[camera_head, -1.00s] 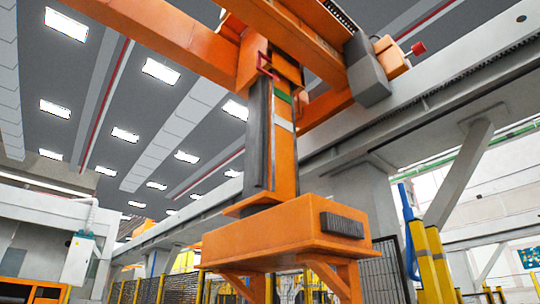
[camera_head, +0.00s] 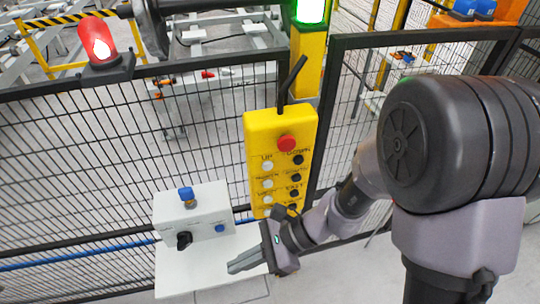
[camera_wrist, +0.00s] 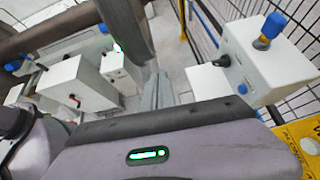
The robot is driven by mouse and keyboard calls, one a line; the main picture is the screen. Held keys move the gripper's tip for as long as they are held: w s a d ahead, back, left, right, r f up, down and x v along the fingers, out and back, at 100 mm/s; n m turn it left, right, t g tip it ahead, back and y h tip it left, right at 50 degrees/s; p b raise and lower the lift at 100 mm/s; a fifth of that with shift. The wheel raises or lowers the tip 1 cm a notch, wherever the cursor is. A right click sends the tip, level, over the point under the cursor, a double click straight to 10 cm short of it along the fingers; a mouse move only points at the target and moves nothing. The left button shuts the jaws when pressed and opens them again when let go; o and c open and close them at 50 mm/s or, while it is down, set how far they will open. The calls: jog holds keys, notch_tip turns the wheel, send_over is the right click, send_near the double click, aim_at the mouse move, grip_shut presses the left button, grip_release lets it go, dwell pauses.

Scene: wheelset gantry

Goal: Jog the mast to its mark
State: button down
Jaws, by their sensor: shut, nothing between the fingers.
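A yellow push-button pendant (camera_head: 262,125) hangs upright at the fence. It has a red button (camera_head: 286,143) on top and rows of white and dark buttons below; "UP" and "DOWN" label the first row, and the other labels are small. My arm covers its lowest part. My gripper (camera_head: 238,265) is shut and empty, below and left of the pendant, over a white shelf, and touches no button. In the wrist view, a corner of the pendant (camera_wrist: 300,145) shows at the lower right. The mast is not in either current view.
A white control box (camera_head: 160,210) with blue controls and a black knob stands on the shelf (camera_head: 185,280) left of the pendant. A mesh fence (camera_head: 60,180) runs behind. A red lamp (camera_head: 98,42) and a lit green lamp (camera_head: 312,10) are above.

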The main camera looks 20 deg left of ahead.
jog(key=s+d+f+n+g+h+b, duration=0.2)
jog(key=s+d+f+n+h+b, duration=0.45)
jog(key=s+d+n+h, duration=0.4)
jog(key=w+d+f+n+t+h+b, duration=0.25)
jog(key=w+d+n+t+h, duration=0.25)
jog(key=w+d+n+h, duration=0.45)
jog(key=w+a+r+n+t+y+b, duration=0.1)
jog(key=w+r+n+t+b, duration=0.25)
jog(key=w+n+t, duration=0.5)
jog(key=w+a+r+n+t+y, duration=0.2)
jog(key=w+a+r+t+y, duration=0.1)
jog(key=a, duration=0.4)
jog(key=w+a+r+n+t+y+b, duration=0.1)
jog(key=w+a+r+n+t+y, duration=0.1)
jog(key=a+t, duration=0.4)
notch_tip(320, 180, up, 2)
jog(key=shift+w+a+r+n+y, duration=0.1)
jog(key=shift+w+a+n+y, duration=0.3)
jog(key=shift+w+a+n, duration=0.65)
jog(key=shift+w+d, duration=0.1)
jog(key=shift+w, duration=0.05)
